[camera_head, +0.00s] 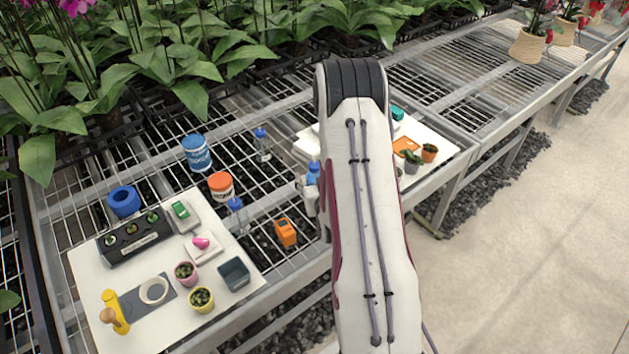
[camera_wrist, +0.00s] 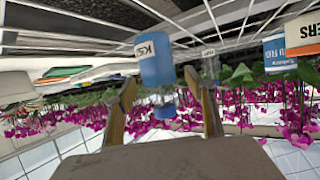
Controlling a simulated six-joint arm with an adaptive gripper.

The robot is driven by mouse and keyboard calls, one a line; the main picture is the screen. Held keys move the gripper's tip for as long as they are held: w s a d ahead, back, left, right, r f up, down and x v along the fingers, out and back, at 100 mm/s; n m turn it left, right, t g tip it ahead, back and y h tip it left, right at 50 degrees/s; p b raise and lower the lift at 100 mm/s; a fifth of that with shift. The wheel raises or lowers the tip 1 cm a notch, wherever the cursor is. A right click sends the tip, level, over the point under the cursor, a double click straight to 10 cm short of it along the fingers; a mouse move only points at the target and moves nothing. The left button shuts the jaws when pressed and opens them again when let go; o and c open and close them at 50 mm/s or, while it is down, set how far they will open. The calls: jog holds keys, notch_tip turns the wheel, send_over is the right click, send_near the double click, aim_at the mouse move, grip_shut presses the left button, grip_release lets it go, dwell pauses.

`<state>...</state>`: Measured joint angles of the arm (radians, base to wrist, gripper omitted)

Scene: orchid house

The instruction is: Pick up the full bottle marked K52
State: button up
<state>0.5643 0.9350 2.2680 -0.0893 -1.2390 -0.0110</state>
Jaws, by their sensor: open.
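In the wrist view, which looks upside down, a blue-filled bottle (camera_wrist: 155,62) with a white label reading K52 stands between the two fingers of my gripper (camera_wrist: 160,78). The fingers are apart, and I cannot tell whether either touches it. In the head view a blue bottle (camera_head: 314,168) shows just left of my arm; my gripper (camera_head: 309,197) is beside it, mostly hidden by the arm. Two clearer blue-capped bottles stand on the mesh bench, one farther back (camera_head: 262,146) and one nearer the board (camera_head: 236,216).
A blue tub (camera_head: 196,153), an orange-and-white tub (camera_head: 221,187) and an orange object (camera_head: 285,232) stand left of my arm. A white board (camera_head: 95,268) holds pots and tools. Another board (camera_head: 437,146) with small pots lies right of the arm. Orchids line the back.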

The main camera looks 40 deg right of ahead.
jog(key=shift+w+d+f, duration=0.1)
jog(key=shift+w, duration=0.15)
dwell(0.3)
jog(key=c, duration=1.3)
jog(key=shift+r, duration=5)
